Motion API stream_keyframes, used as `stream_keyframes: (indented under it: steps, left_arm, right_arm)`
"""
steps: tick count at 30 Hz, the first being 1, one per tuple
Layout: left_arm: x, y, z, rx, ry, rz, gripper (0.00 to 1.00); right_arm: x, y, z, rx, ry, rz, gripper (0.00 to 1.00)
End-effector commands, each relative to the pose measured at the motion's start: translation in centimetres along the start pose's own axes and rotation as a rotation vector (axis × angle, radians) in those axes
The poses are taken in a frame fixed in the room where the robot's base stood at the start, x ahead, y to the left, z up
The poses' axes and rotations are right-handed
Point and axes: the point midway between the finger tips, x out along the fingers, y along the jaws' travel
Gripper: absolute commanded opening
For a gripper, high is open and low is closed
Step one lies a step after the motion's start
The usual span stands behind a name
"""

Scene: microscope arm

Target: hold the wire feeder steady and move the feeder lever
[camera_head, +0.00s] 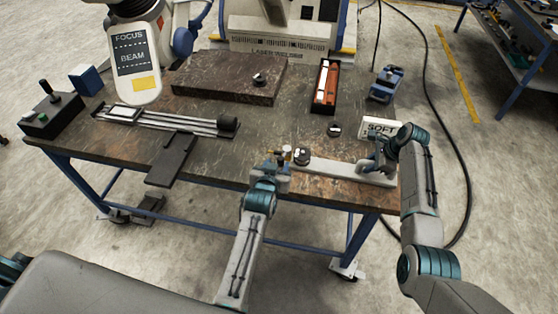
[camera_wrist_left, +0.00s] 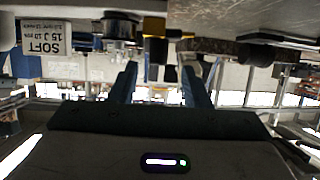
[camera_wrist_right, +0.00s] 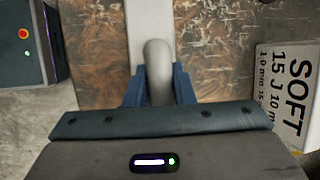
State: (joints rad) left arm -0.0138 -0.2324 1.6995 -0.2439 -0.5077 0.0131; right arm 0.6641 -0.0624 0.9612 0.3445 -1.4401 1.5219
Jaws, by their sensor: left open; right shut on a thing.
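The wire feeder (camera_head: 335,168) is a long pale bar near the table's front right edge, with a dark round part (camera_head: 302,155) at its left end. My left gripper (camera_head: 272,166) is open at the front edge, close to the lever. In the left wrist view, a yellow and black part (camera_wrist_left: 155,45) shows between its fingers; contact cannot be told.
A SOFT card (camera_head: 381,129) stands behind the right gripper. A blue vise-like tool (camera_head: 385,85) and an orange-filled tray (camera_head: 325,86) lie further back. A linear rail (camera_head: 175,121) and a stone slab (camera_head: 225,78) occupy the left side. Bare tabletop lies left of the feeder.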

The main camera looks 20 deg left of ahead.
Motion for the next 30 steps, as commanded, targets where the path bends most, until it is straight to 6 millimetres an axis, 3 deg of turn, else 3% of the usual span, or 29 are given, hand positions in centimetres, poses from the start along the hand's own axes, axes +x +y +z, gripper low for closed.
stream_keyframes:
  steps: [17, 30]
  left_arm:
    - [-1.1, -0.8, 0.2, 0.013, -0.006, 0.021, 0.42]
    - [-5.1, -3.5, 0.0, 0.117, -0.007, 0.259, 0.42]
  right_arm:
    - [-0.2, -0.2, 0.2, -0.001, -0.003, -0.005, 0.0]
    - [-0.3, -0.3, 0.2, -0.001, -0.004, -0.006, 0.0]
